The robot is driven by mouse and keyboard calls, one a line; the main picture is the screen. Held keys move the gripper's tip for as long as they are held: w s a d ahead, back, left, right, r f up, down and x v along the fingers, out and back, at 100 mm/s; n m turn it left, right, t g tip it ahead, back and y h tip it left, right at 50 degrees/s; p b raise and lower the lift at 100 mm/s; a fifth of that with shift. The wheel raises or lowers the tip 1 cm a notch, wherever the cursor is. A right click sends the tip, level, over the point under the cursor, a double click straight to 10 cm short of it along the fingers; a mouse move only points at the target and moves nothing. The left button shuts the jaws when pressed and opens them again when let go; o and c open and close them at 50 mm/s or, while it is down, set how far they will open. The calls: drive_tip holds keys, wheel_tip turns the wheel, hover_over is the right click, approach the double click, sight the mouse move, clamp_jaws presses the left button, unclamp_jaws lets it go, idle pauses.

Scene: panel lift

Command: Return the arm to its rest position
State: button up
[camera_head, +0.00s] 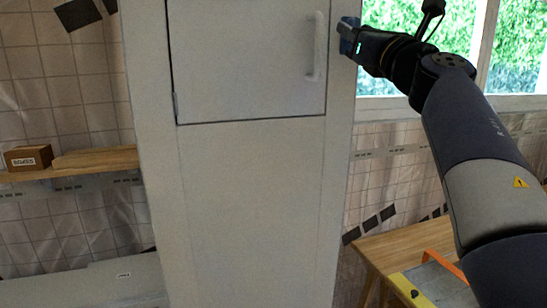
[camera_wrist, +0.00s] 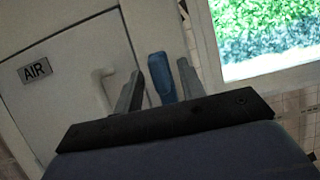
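My gripper (camera_head: 350,36) is at the upper right of the white cabinet, to the right of the panel door (camera_head: 245,65). My arm reaches up to it from the lower right. In the wrist view my gripper's two grey fingers (camera_wrist: 160,82) stand apart. A blue piece (camera_wrist: 162,78) shows between them, with narrow gaps on both sides; I cannot tell what it belongs to. The door looks shut in its frame. Its white handle (camera_head: 317,46) is left of my gripper and apart from it. The handle also shows in the wrist view (camera_wrist: 104,90).
A window (camera_head: 520,60) is behind my arm. A wooden table (camera_head: 400,250) stands at the lower right under the arm. A shelf (camera_head: 95,160) with a brown box (camera_head: 28,157) is at the left. An AIR label (camera_wrist: 35,70) is on the door.

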drive_tip(key=shift+p+x, duration=0.35)
drive_tip(key=shift+x, duration=0.75)
drive_tip(key=shift+a+f+n+b, duration=0.1)
drive_tip(key=shift+f+n+b, duration=0.2)
drive_tip(key=shift+n+b, duration=0.45)
drive_tip(key=shift+s+a+n+y+b, duration=0.1)
drive_tip(key=shift+s+n+y+b, duration=0.1)
drive_tip(key=shift+n+y+b, duration=0.25)
drive_tip(key=shift+s+d+g+y, duration=0.2)
drive_tip(key=shift+s+g+y, duration=0.1)
drive_tip(key=shift+s, duration=0.35)
